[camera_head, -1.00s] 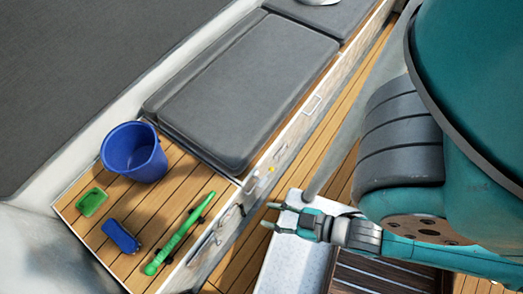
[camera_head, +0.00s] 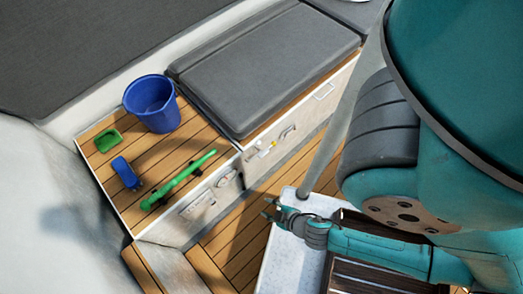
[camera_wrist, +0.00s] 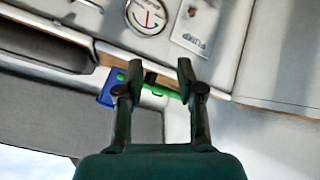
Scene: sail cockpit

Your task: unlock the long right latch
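I cannot make out for certain which fitting is the long right latch. On the bench front in the head view are a small dark-and-light fitting (camera_head: 288,132), a white-and-yellow fitting (camera_head: 264,150) and a pale handle (camera_head: 324,91). My gripper (camera_head: 269,207) is apart from the bench front, over the floor beside a white ledge. In the wrist view my gripper (camera_wrist: 160,68) has its two fingers spread with nothing between them. Beyond them show a round gauge (camera_wrist: 147,15) with a red mark and a plate (camera_wrist: 195,28) with lettering.
A long green bar (camera_head: 180,180), a blue bucket (camera_head: 151,103), a blue object (camera_head: 125,172) and a green tray (camera_head: 107,139) are on the slatted bench top. A grey cushion (camera_head: 265,65) lies farther along. A grey pole (camera_head: 338,135) stands near my gripper.

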